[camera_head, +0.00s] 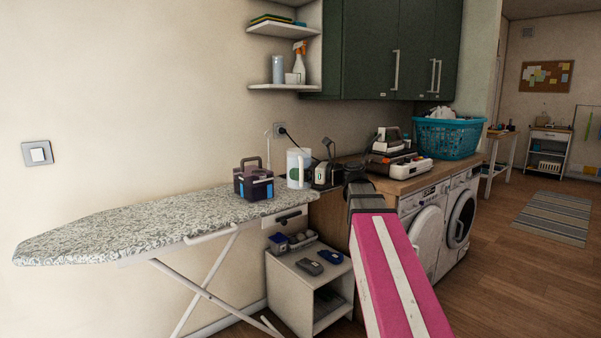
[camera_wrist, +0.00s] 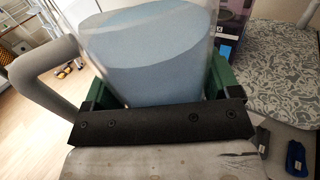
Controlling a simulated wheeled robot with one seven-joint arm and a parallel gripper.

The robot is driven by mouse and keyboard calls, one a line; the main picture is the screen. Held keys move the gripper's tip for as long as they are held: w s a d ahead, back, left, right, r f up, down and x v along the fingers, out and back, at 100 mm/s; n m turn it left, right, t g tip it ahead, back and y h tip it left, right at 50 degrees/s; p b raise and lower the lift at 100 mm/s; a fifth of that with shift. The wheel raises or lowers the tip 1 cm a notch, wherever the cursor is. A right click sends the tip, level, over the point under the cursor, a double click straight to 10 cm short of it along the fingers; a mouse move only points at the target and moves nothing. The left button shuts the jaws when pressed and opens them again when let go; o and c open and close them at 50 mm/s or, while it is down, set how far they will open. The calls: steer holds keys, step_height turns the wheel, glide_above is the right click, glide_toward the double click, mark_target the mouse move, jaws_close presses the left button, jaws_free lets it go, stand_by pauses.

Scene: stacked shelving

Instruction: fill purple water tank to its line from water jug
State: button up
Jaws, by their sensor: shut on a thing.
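The purple water tank (camera_head: 255,186) stands upright on the ironing board, with a raised dark handle. Part of it shows at the top of the wrist view (camera_wrist: 236,12). The water jug (camera_head: 297,168) is just right of the tank, apart from it. My gripper (camera_head: 318,172) is shut on the jug. In the wrist view, green fingers (camera_wrist: 158,88) clasp both sides of the clear jug (camera_wrist: 150,50), which holds pale blue water; its grey handle is at left. The jug looks close to upright. I cannot tell whether it touches the board. The tank's fill line and water level are too small to see.
The patterned ironing board (camera_head: 140,222) is clear to the left. A wooden counter (camera_head: 405,184) with an iron station (camera_head: 392,155) and a teal basket (camera_head: 447,138) is at right. A low white shelf unit (camera_head: 300,285) stands below. A wall shelf (camera_head: 283,87) hangs above.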

steer(key=w+f+t, duration=0.1)
steer(key=w+f, duration=0.2)
steer(key=w, duration=0.5)
steer(key=w+a+f+m+t+h, duration=0.1)
steer(key=w+f, duration=0.1)
steer(key=w, duration=0.5)
steer(key=w+a+f+m+t, duration=0.1)
steer(key=w+f, duration=0.2)
steer(key=w, duration=0.5)
steer(key=shift+w+f+h, duration=0.3)
steer(key=shift+w, duration=0.05)
steer(key=shift+r, duration=0.1)
steer(key=shift+s+a+r+n+g+h, duration=0.15)
steer(key=shift+a+r+n+g+h, duration=0.15)
steer(key=shift+r+n+h, duration=0.3)
step_height(320, 180, up, 7)
steer(key=a+n+h, duration=0.2)
steer(key=n+h, duration=0.1)
steer(key=shift+s+g, duration=0.35)
steer(key=shift+g, duration=0.05)
stand_by(0.4)
steer(key=shift+a+r+n, duration=0.1)
steer(key=shift+a+n, duration=0.05)
steer(key=shift+n, duration=0.15)
steer(key=shift+s+a+r+n+h, duration=0.1)
steer(key=shift+r+n+h, duration=0.35)
steer(key=shift+h, duration=0.15)
